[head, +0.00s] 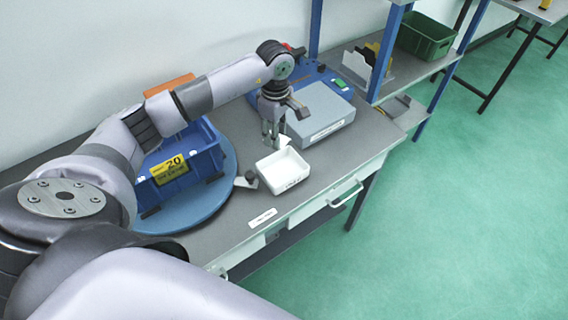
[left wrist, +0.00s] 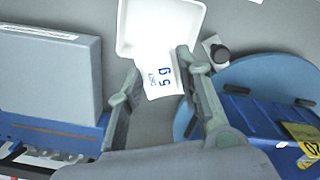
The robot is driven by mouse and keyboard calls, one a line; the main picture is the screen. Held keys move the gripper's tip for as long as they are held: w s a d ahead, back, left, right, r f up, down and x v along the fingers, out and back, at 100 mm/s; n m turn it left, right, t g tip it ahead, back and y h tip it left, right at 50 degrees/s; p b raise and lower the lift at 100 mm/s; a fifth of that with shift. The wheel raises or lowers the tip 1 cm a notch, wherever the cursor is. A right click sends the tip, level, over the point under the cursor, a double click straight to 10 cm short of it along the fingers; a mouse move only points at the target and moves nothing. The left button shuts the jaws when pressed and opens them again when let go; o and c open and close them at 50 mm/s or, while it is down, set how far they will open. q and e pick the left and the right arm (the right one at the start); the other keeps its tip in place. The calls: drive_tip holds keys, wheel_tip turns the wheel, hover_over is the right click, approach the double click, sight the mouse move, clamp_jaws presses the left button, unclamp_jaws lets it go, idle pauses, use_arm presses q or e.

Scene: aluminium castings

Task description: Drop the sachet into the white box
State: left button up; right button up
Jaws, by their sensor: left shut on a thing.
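The white box (head: 291,185) is a small open tray standing on the grey bench near its front edge. It also shows at the top of the left wrist view (left wrist: 124,28). My left gripper (head: 272,141) points down at the back left side of the box, above bench height. It is shut on a small white sachet (head: 284,139). In the left wrist view the sachet (left wrist: 163,80), printed with "5 g" in blue, sits between the fingertips (left wrist: 158,66) and overlaps the near edge of the box. Exact height above the box is hard to tell. My right gripper is out of view.
A blue bin with a yellow "20" label (head: 173,163) stands on a round blue turntable (head: 205,205) left of the box. A grey flat-topped device (head: 322,107) is behind right. A small dark-knobbed item (head: 247,180) sits beside the box.

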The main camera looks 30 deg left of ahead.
use_arm(q)
wheel_tip(320, 180, down, 4)
drive_tip(key=shift+r+b, duration=0.15)
drive_tip(key=shift+b, duration=0.6)
drive_tip(key=shift+w+f, duration=0.1)
drive_tip(key=shift+f, duration=0.35)
drive_tip(key=o, duration=1)
wheel_tip(320, 180, up, 12)
